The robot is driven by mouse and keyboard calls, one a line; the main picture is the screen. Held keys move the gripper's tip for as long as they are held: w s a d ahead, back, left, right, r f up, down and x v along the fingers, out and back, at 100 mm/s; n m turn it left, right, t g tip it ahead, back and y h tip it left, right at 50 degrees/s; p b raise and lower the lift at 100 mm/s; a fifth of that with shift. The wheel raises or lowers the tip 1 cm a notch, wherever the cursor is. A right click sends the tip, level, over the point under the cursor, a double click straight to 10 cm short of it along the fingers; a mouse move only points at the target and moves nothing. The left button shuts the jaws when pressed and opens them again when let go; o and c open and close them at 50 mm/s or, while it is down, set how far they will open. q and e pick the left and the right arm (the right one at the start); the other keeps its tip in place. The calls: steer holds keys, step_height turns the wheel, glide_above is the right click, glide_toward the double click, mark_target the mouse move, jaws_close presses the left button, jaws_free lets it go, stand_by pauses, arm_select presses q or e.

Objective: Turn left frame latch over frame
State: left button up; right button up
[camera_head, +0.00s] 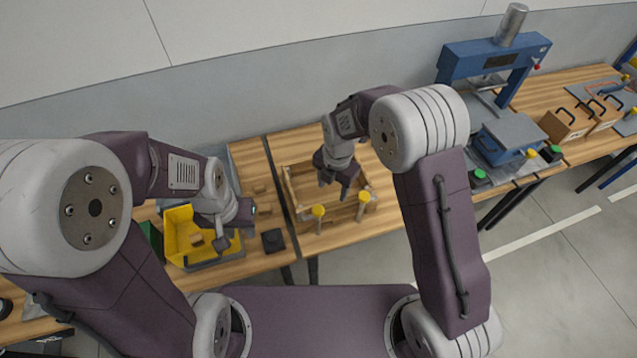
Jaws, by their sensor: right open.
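A light wooden frame (291,192) lies on the middle table. Two yellow-topped latches are at its front side: the left frame latch (318,211) and the right one (364,197). Which way the latches are turned is too small to tell. My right gripper (338,184) is open, pointing down over the inside of the frame, behind and between the two latches, and it hides part of the frame. My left gripper (222,241) is over the front of a yellow bin, left of the frame and apart from it; its fingers are too small to read.
The yellow bin (178,222) stands on the left table. A small dark block (273,241) lies between bin and frame. A blue press (462,62) and wooden boxes (565,124) stand on the right tables. A wall runs behind the tables.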

steer(key=r+n+p, duration=0.2)
steer(key=p, duration=0.1)
glide_above(318, 209)
steer(key=shift+g, duration=0.4)
step_height(318, 209, down, 8)
steer(key=p, duration=0.2)
steer(key=shift+f+p, duration=0.25)
steer(key=shift+p, duration=0.1)
steer(key=shift+s+f, duration=0.1)
steer(key=shift+f, duration=0.55)
jaws_close()
arm_select(q)
step_height(318, 209, up, 9)
steer(key=shift+s, duration=0.15)
steer(key=shift+f, duration=0.15)
